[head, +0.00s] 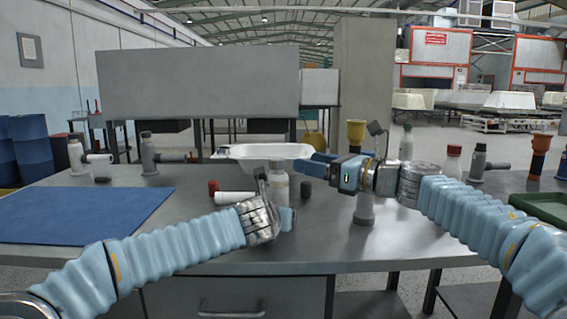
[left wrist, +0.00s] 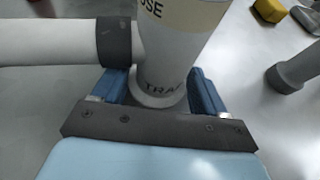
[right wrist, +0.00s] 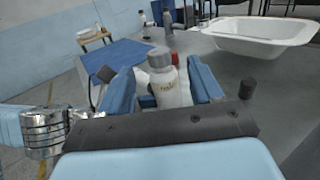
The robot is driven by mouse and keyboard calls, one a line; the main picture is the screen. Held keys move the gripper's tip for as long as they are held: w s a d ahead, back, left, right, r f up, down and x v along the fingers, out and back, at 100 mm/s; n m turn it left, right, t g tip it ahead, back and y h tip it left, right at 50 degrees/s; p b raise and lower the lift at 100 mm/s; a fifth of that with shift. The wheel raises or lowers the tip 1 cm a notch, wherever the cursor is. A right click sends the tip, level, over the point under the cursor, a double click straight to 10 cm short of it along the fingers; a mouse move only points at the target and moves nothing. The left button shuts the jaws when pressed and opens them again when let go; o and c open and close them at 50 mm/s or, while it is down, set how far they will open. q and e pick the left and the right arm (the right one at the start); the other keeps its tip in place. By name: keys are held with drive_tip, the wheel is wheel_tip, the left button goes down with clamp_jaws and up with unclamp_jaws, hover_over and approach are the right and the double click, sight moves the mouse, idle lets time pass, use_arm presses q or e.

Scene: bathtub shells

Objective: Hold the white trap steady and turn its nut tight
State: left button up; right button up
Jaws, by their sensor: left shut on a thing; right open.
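The white trap (head: 279,188) stands upright on the grey table. In the left wrist view the trap (left wrist: 172,62) has a cream label and a side pipe (left wrist: 50,43) running left, with a dark grey ring nut (left wrist: 115,42) where it meets the body. My left gripper (left wrist: 160,88) is shut around the trap's lower body. In the right wrist view a grey cap (right wrist: 159,57) tops the trap. My right gripper (head: 318,165) is open, above and right of the trap. Its fingers (right wrist: 165,78) point toward the trap; whether they touch it is unclear.
A white model tub (head: 268,151) lies behind the trap. A blue mat (head: 80,213) covers the table's left. A grey fitting (head: 365,205) stands right of the trap, below my right gripper. More bottles and a green tray (head: 541,208) are at the right. The front middle is clear.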

sight(271, 162)
drive_tip(key=w+a, duration=0.2)
drive_tip(key=a, duration=0.1)
drive_tip(key=w+a+m+t+h, duration=0.1)
drive_tip(key=w+a, duration=0.1)
drive_tip(key=a, duration=0.1)
drive_tip(key=w+a+f+t+h, duration=0.1)
drive_tip(key=w+a, duration=0.1)
drive_tip(key=a, duration=0.1)
drive_tip(key=shift+w+m, duration=0.25)
drive_tip(key=shift+m, duration=0.15)
drive_tip(key=c, duration=1)
drive_tip(key=n+g+y, duration=0.3)
drive_tip(key=n+g, duration=0.1)
drive_tip(key=g, duration=0.1)
drive_tip(key=shift+a, duration=0.15)
drive_tip(key=shift+s+n+g+y, duration=0.25)
drive_tip(key=shift+n+g+y, duration=0.15)
drive_tip(key=shift+g, duration=0.1)
drive_tip(key=shift+a, duration=0.1)
